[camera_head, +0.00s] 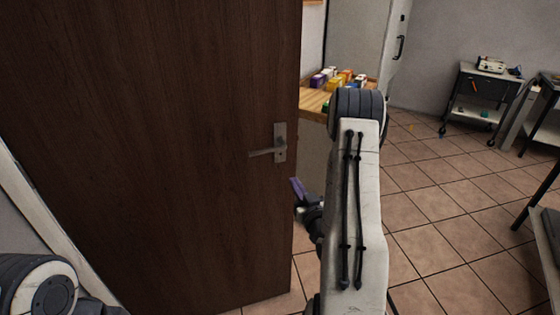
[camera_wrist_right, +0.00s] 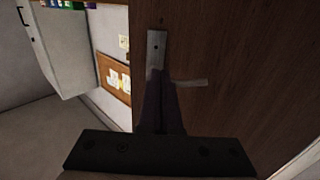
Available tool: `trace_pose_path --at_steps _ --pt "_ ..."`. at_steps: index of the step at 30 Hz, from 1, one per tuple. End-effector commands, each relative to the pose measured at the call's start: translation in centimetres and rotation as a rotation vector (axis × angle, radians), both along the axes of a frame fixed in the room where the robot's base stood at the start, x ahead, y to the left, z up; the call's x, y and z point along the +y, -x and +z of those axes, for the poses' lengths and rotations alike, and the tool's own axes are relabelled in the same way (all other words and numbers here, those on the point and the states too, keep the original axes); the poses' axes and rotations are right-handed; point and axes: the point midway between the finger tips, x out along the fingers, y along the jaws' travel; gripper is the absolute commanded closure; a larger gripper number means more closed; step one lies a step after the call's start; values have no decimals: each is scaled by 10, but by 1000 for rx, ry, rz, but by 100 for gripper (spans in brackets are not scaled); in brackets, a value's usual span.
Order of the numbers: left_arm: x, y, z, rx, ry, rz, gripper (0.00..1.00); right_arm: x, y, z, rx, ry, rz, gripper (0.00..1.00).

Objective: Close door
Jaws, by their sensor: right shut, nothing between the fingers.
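The dark brown wooden door (camera_head: 150,130) stands open and fills the left of the head view. Its metal handle (camera_head: 267,151) sits near the free edge, on the face toward me. My right gripper (camera_head: 299,188), with purple fingers, is low beside that free edge, below handle height in the picture. In the right wrist view its fingers (camera_wrist_right: 160,105) are together and empty, in front of the door (camera_wrist_right: 230,60) near a handle (camera_wrist_right: 189,83) and its plate. I cannot tell whether the fingertips touch the door. My left gripper is out of view.
Behind the door's free edge is a wooden counter (camera_head: 312,102) with several small coloured boxes. A dark wheeled cart (camera_head: 480,90) stands by the back wall, with a table at the far right. The tiled floor (camera_head: 430,210) between them is clear.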

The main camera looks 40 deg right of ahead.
Motion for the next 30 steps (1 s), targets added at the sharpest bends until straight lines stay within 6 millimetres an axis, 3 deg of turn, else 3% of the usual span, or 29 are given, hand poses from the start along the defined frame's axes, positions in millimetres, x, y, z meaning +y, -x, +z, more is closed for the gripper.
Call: trace_pose_path --at_steps 10,12,21,30 --pt "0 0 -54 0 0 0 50 -5 -23 -6 -6 6 3 100" --pt "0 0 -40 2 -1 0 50 -9 -37 4 -3 3 5 100" --pt "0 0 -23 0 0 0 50 -28 -98 4 -3 2 4 100" --pt "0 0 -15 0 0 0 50 -38 -130 1 0 0 2 100"
